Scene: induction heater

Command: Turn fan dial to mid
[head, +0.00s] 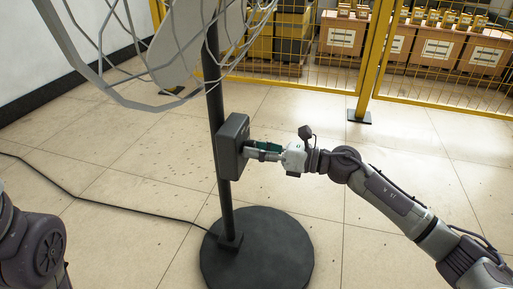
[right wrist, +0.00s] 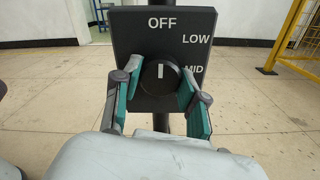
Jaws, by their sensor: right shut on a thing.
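The fan's dark control box (head: 233,147) is fixed on its black pole. In the right wrist view the box face (right wrist: 128,38) reads OFF at the top, LOW at upper right and MID at right. The round black dial (right wrist: 160,85) sits below OFF, and its white mark points straight up toward OFF. My right gripper (head: 251,150) reaches the box face from the right. In the right wrist view its teal fingers (right wrist: 160,76) are shut on the dial, one on each side. My left gripper is not in view; only part of my left arm shows at lower left.
The fan stands on a round black base (head: 262,262), with its wire cage (head: 105,60) at upper left. A black cable (head: 115,208) runs over the tiled floor to the left. A yellow fence (head: 372,60) with boxes behind it is at the back. The floor around is clear.

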